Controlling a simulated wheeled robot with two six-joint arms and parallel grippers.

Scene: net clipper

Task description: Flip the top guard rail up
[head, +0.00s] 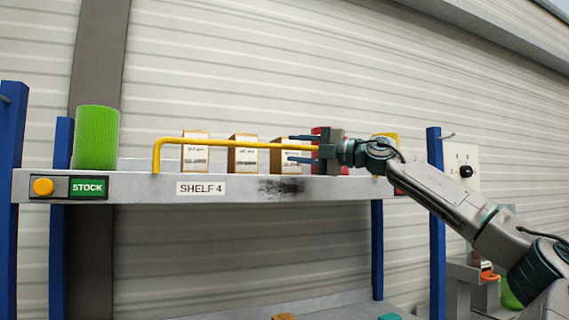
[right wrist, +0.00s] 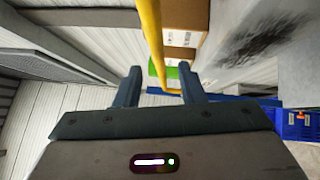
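The yellow guard rail (head: 230,143) runs along the front of the top shelf (head: 145,187), raised above its edge, with its left end bent down to the shelf. My right gripper (head: 290,148) is at the rail's right part, fingers pointing left along it. Its two fingers are apart, one above and one below the rail's line. In the right wrist view the rail (right wrist: 152,35) comes down from the top toward the gap between the open fingers (right wrist: 160,85). I cannot tell whether it touches them. The gripper hides part of the rail. My left gripper is not in view.
Several brown boxes (head: 243,155) stand on the shelf behind the rail, with a green cylinder (head: 96,138) at the left. Blue posts (head: 436,220) flank the shelf. An orange button (head: 42,186) is on the shelf's left front. The space before the shelf's left half looks clear.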

